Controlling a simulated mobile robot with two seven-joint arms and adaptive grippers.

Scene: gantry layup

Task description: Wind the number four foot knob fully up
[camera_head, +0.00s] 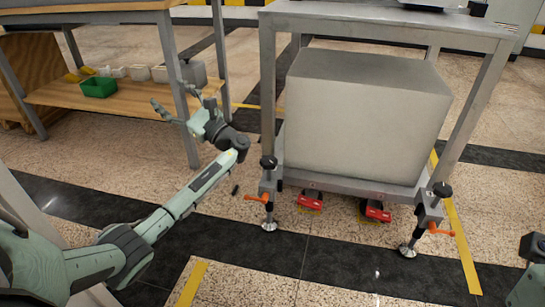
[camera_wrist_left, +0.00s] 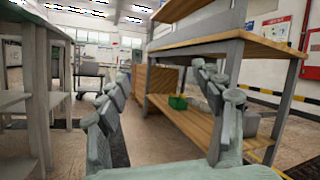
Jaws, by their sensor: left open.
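The metal frame (camera_head: 384,20) stands on adjustable feet. A black foot knob (camera_head: 268,162) tops the near left foot, with an orange handle (camera_head: 257,198) below it. Another black foot knob (camera_head: 442,189) tops the near right foot, with its own orange handle (camera_head: 439,229). No foot numbers can be read, so I cannot tell which is number four. My left gripper (camera_head: 174,98) is open and empty, up and left of the left knob and apart from it. Its spread fingers show in the left wrist view (camera_wrist_left: 160,88), pointing toward the shelving.
A large grey block (camera_head: 360,115) sits inside the frame. Red casters (camera_head: 375,211) show beneath it. A wooden workbench (camera_head: 130,98) with a green bin (camera_head: 98,87) stands left, near my left gripper. The floor in front of the frame is clear.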

